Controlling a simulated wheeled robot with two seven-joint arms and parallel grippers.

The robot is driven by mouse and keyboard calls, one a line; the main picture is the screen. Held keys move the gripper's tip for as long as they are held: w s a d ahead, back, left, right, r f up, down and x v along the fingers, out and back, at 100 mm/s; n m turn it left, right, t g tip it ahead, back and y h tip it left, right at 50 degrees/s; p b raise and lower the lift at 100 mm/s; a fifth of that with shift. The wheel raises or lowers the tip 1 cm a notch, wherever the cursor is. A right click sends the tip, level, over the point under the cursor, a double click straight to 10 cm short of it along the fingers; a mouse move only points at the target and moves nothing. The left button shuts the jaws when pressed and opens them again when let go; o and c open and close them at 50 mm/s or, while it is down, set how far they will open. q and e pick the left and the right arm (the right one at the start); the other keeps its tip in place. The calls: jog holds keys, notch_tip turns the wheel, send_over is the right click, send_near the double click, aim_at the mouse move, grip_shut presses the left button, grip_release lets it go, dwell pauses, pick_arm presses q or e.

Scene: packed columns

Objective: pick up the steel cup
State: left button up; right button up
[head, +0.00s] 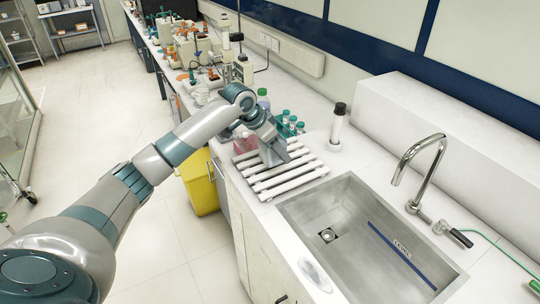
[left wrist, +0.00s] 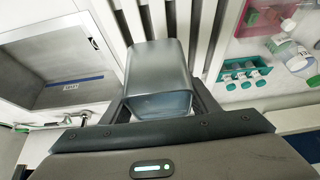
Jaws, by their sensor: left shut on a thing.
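The steel cup (left wrist: 158,68) is a grey, smooth-walled cup in the middle of the left wrist view, its open rim facing my palm. My left gripper (left wrist: 162,100) is shut on it, with one finger at each side. In the head view my left gripper (head: 270,150) points down over the white slatted rack (head: 290,182), and the cup there is mostly hidden by the gripper. Whether the cup touches the slats cannot be told. My right gripper is not in view.
A steel sink (head: 350,235) with a curved tap (head: 425,165) lies to the right of the rack. Green-capped tubes (head: 290,122) and a black-capped white bottle (head: 337,125) stand behind the rack. A yellow bin (head: 200,185) stands on the floor below the counter.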

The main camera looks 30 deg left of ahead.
pick_arm(q)
jog(key=shift+w+a+f+p, duration=0.2)
jog(key=shift+a+f, duration=0.3)
jog(key=shift+a, duration=0.35)
jog(key=shift+w+a+f+p, duration=0.2)
jog(key=shift+a+f, duration=0.25)
jog(key=shift+a, duration=0.35)
jog(key=shift+f+p, duration=0.5)
jog(key=shift+f, duration=0.1)
notch_tip(320, 180, down, 2)
jog(key=shift+p, duration=0.5)
jog(key=shift+f, duration=0.45)
